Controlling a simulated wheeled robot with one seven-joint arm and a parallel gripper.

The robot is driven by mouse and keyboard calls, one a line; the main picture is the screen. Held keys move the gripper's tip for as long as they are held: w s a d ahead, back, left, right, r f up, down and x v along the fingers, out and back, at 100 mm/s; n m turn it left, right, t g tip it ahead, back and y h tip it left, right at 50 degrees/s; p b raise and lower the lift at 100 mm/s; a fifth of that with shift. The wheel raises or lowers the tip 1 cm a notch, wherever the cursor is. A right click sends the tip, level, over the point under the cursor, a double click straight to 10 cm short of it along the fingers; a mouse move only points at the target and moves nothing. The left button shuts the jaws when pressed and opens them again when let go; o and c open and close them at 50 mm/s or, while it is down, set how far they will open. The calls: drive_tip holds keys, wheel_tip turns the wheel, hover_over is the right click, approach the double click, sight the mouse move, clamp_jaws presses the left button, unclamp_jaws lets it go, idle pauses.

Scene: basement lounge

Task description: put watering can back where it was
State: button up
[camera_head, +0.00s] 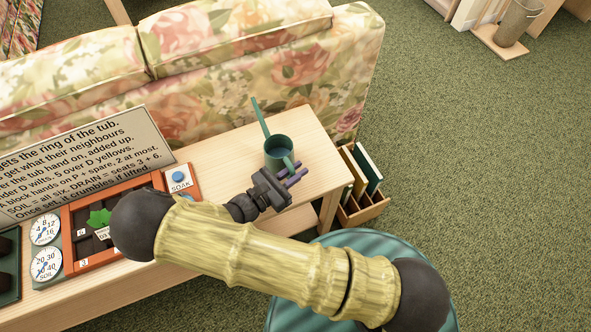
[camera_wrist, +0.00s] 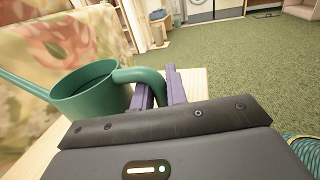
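The watering can (camera_head: 278,153) is a dark green cup with a long thin spout and a curved handle. It is upright at the right end of the light wood table (camera_head: 318,147); I cannot tell whether its base touches the top. In the wrist view, the can (camera_wrist: 88,97) is left of my fingers, its spout pointing left and its handle curving between them. My gripper (camera_head: 294,176) has two purple fingers close together, with the handle filling the narrow gap (camera_wrist: 160,92). It looks shut on the handle. The handle's lower part is hidden by the fingers.
A board game (camera_head: 110,225) with dials and a text sign (camera_head: 85,165) takes up the table's left part. A flowered sofa (camera_head: 240,75) stands behind. A wooden crate of books (camera_head: 362,185) and a teal round seat (camera_head: 370,245) are at the right.

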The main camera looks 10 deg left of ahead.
drive_tip(key=o, duration=0.4)
drive_tip(key=shift+f+b, duration=0.2)
drive_tip(key=shift+b, duration=0.35)
drive_tip(key=p+v, duration=0.1)
drive_tip(key=v, duration=1.6)
drive_tip(key=shift+s+p, duration=0.3)
drive_tip(key=shift+p, duration=0.1)
drive_tip(key=shift+w, duration=0.25)
